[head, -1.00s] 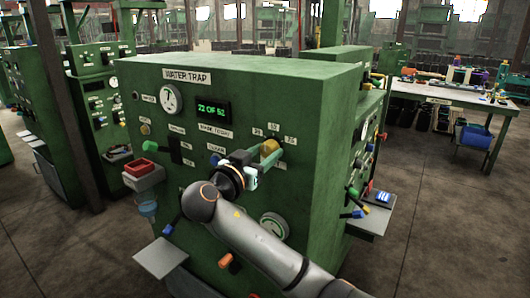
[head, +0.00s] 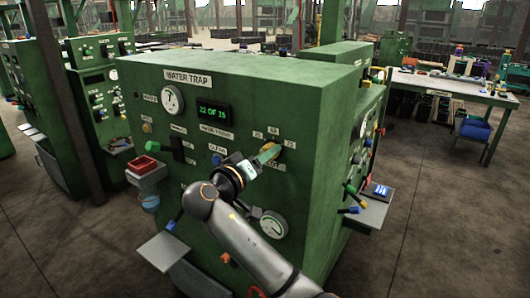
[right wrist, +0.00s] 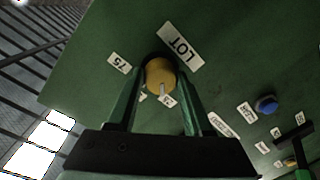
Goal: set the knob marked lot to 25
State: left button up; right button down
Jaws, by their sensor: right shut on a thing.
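The yellow lot knob (right wrist: 160,75) sits on the green panel by its LOT plate (right wrist: 180,47) in the right wrist view. Its pale pointer faces the small label that reads like 25 (right wrist: 168,101). A 75 label (right wrist: 119,63) is off to one side; another label is partly hidden. My right gripper (right wrist: 162,72) has its green fingers on both sides of the knob and is shut on it. In the head view the gripper (head: 268,152) reaches the panel's upper right, largely covering the knob. The display (head: 213,112) seems to read 22 OF 25. My left gripper is out of view.
The green WATER TRAP cabinet (head: 300,90) carries gauges, switches and other knobs. A red bin (head: 145,164) and a shelf (head: 163,251) stick out at its left. A blue button (right wrist: 266,104) lies near the gripper. A workbench (head: 450,88) stands at the back right.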

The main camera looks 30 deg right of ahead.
jog(key=shift+n, duration=0.3)
jog(key=shift+c, duration=1.5)
grip_release()
jog(key=shift+a, duration=0.1)
jog(key=b+v, duration=0.1)
jog(key=v, duration=0.6)
jog(key=shift+a+b, duration=0.15)
jog(key=shift+b, duration=0.25)
jog(key=shift+s, duration=0.1)
